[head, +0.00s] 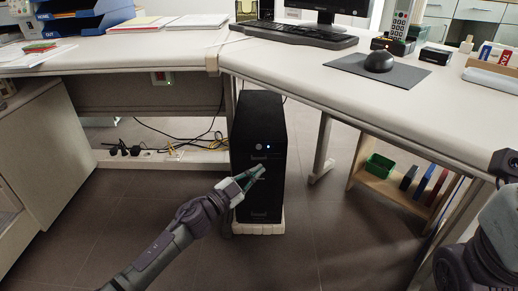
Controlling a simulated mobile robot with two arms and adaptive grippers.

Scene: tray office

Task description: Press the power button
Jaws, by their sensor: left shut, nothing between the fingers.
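A black computer tower (259,190) stands upright on a pale base under the desks. A small round light-grey spot, apparently the power button (259,146), is on the upper part of its front, with a small lit blue-white light just to its right. My left gripper (258,172) is shut and empty. Its fingertips are in front of the tower's front face, lower than the button in the picture. I cannot tell whether they touch the tower. Part of my right arm shows at the right edge, but its gripper is out of view.
Light desks (320,75) overhang the tower and hold a keyboard (297,35), a mouse (379,61) and papers. Black cables and a power strip (180,155) lie left of the tower. A low wooden shelf (395,188) with a green bin stands at right. Floor in front is clear.

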